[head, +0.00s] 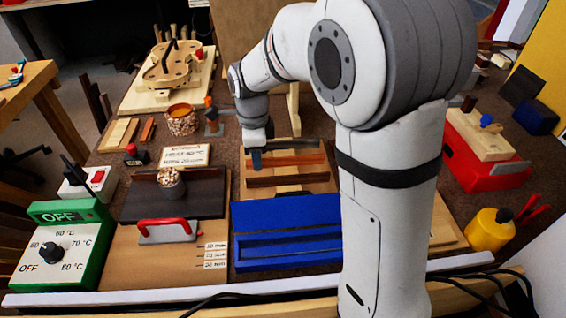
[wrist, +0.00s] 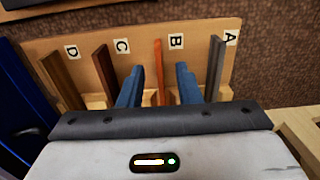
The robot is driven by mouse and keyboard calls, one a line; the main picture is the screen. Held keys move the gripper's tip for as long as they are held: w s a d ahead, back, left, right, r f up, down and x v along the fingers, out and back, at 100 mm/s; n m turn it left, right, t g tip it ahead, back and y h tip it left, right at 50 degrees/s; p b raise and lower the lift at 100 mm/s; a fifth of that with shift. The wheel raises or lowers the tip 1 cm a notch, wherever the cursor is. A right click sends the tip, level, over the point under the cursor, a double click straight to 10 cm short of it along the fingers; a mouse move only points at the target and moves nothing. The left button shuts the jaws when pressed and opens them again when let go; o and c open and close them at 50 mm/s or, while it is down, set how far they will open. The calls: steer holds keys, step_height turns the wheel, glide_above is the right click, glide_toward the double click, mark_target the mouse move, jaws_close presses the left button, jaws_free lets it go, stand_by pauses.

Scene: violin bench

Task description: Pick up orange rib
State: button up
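The orange rib (wrist: 159,72) stands on edge in slot B of a light wooden rack (wrist: 80,41) in the wrist view. In the head view the orange rib (head: 300,160) lies across the rack, partly behind my gripper. My gripper (wrist: 158,82) is open, with one blue finger on each side of the orange rib and a gap to it on both sides. In the head view my gripper (head: 256,160) points down over the rack's left part. I cannot tell how far the fingertips reach down beside the rib.
A grey rib (wrist: 215,66) stands in slot A, close to my right finger. A dark brown rib (wrist: 105,70) stands in C and another brown rib (wrist: 62,80) in D. A blue case (head: 285,232) lies in front of the rack.

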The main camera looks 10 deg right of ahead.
steer(key=shift+c, duration=0.3)
jaws_close()
steer(key=shift+r, duration=0.15)
